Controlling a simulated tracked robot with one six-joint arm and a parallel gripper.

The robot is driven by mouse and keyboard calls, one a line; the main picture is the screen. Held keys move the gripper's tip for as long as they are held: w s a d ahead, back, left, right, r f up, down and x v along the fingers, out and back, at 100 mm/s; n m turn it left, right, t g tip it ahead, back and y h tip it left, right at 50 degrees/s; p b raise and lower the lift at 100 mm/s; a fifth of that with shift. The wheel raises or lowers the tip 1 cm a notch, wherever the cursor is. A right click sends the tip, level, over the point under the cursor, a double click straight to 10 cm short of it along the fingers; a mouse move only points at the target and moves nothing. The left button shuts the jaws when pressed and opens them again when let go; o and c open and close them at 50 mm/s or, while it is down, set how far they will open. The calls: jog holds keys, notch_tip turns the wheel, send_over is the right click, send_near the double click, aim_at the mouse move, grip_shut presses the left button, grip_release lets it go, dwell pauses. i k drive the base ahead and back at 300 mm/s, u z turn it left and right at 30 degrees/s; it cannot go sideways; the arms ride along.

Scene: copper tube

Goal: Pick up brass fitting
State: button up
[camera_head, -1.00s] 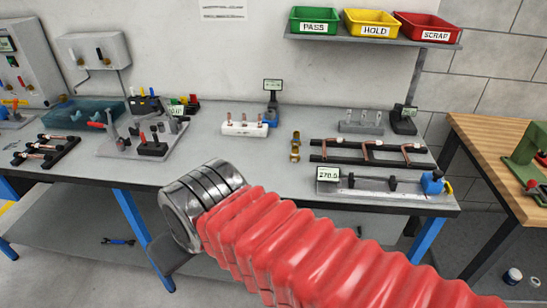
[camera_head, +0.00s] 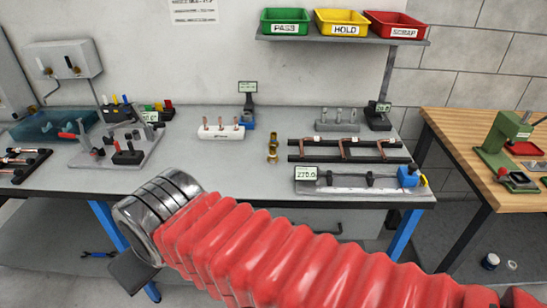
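The brass fitting (camera_head: 272,152) stands upright on the grey bench (camera_head: 235,178), right of the white block with copper pieces and left of the rack of copper tubes. It looks small and gold-coloured, and nothing touches it. My arm, with a ribbed red sleeve and a metal ring, reaches across the lower part of the view. Its end is at the left, near the bench's front edge and well apart from the fitting. The gripper's fingers cannot be made out, so its opening is hidden.
A white block (camera_head: 221,134) stands left of the fitting. A rack of copper tubes (camera_head: 348,150) and a measuring fixture (camera_head: 355,188) lie to the right. Green, yellow and red bins (camera_head: 340,22) sit on a shelf above. Bare bench lies in front of the fitting.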

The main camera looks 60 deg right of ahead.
aim_at(272, 158)
jog(key=z, duration=0.05)
jog(key=i, duration=1)
jog(key=u, duration=0.1)
